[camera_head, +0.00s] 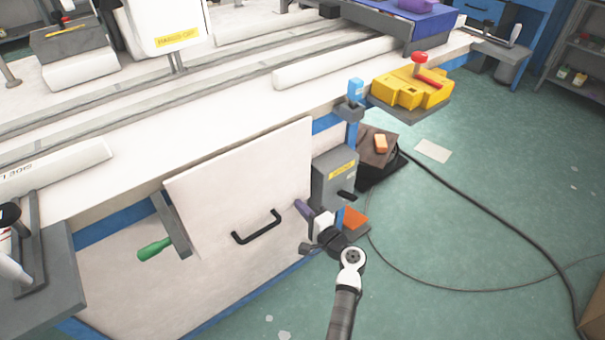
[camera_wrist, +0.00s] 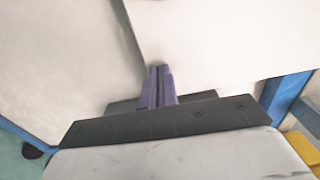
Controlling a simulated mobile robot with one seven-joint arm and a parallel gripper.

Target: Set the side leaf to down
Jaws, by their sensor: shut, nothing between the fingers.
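The side leaf (camera_head: 225,185) is a white panel with a black bar handle (camera_head: 257,227), along the near edge of the long white table. It slopes downward from that edge in the head view; its lower border blends with the white surface behind. A bracket with a green grip (camera_head: 154,249) shows by its left side. My gripper (camera_head: 301,206) is at the leaf's right edge, right of the handle, with its purple fingers shut and empty. In the wrist view the closed fingers (camera_wrist: 158,72) point at a white panel (camera_wrist: 220,45); I cannot tell whether they touch it.
A grey box with a yellow label (camera_head: 336,178) and a blue post (camera_head: 354,115) stand close by my gripper. A yellow machine (camera_head: 412,88) sits further right. A black cable (camera_head: 480,205) crosses the green floor, which is largely open at right.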

